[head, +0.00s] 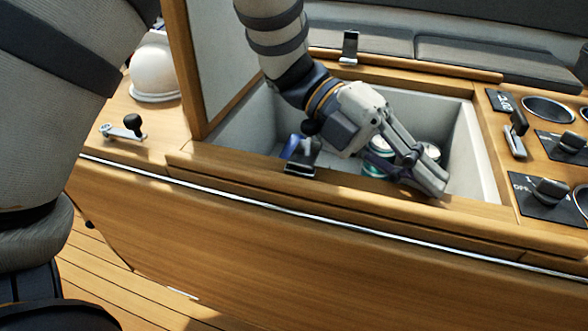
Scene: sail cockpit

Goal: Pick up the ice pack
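An open cool box (462,150) with pale walls is sunk into the wooden counter. My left gripper (428,182) reaches down into it from above, its fingers pointing to the lower right near the front wall. The fingers overlap each other in this view, so I cannot tell whether they are open or shut, or whether they hold anything. A small blue thing (291,146), perhaps the ice pack, shows at the box's front left, partly hidden by a dark latch. Cans (374,168) stand in the box, partly covered by the gripper. My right gripper is not in view.
The raised lid (228,50) stands at the box's left side. A dark latch (301,165) is on the front rim. A winch handle (124,128) and a white rounded object (155,72) are at left. Control panels (548,195) with knobs are at right. Grey cushions (480,60) lie behind.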

